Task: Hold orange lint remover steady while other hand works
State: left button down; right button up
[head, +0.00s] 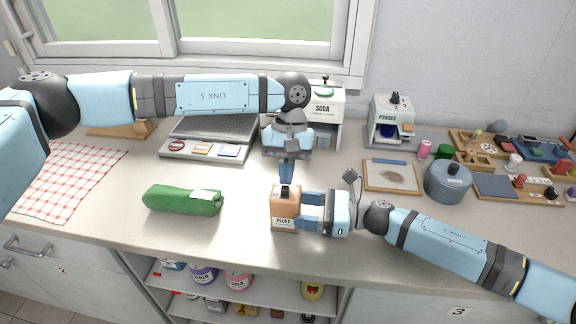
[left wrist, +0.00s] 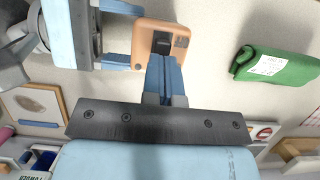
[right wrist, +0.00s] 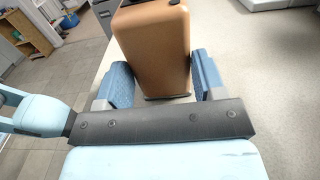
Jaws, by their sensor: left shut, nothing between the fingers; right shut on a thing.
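The orange lint remover (head: 284,203) stands upright on the counter, with a "FLUFF" label low on its front and a dark part on top. My right gripper (head: 305,209) comes from the right and is shut on its sides; the right wrist view shows the orange body (right wrist: 152,45) between the two blue fingers. My left gripper (head: 286,176) points down just above the top, shut and empty. In the left wrist view its closed fingertips (left wrist: 162,62) are close to the dark part (left wrist: 162,42); I cannot tell whether they touch.
A green bundle (head: 182,200) lies left of the lint remover. A panel with buttons (head: 203,150), a soda box (head: 325,103), a powder dispenser (head: 391,118), a framed board (head: 391,177) and a grey pot (head: 447,182) stand behind or to the right. The front counter edge is near.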

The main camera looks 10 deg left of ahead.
pick_arm(q)
jog(key=shift+w, duration=0.2)
jog(key=shift+w, duration=0.35)
jog(key=w+r, duration=0.6)
jog(key=r, duration=0.3)
jog(key=shift+w, duration=0.35)
jog(key=shift+r, duration=0.1)
pick_arm(e)
jog(key=o, duration=1)
